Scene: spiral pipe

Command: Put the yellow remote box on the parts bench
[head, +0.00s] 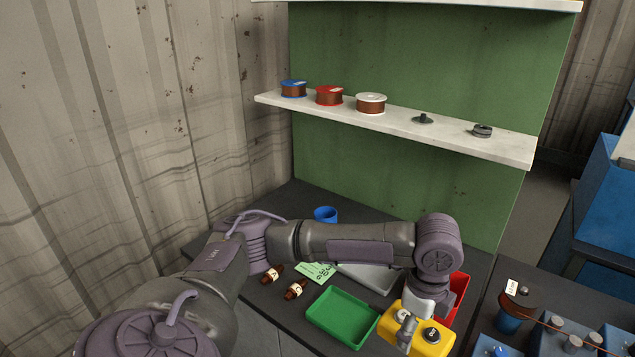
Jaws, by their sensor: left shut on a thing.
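The yellow remote box (431,342) is at the lower right in the head view, with dark round knobs on its top face. My left gripper (407,328) points down at it and is shut on it. The fingers are partly hidden by the wrist. The dark bench (299,202) lies under my left arm, below the green back panel. The box shows near the bench's front right part, beside the green tray. I cannot tell whether it touches the bench top. My right gripper is out of view.
A green tray (342,317), a grey tray (368,276), a red bin (459,291), a blue cup (325,214), a green card (316,272) and two brown parts (296,289) crowd the bench. A shelf (455,146) with wire spools hangs above. Another cluttered table (493,308) stands at right.

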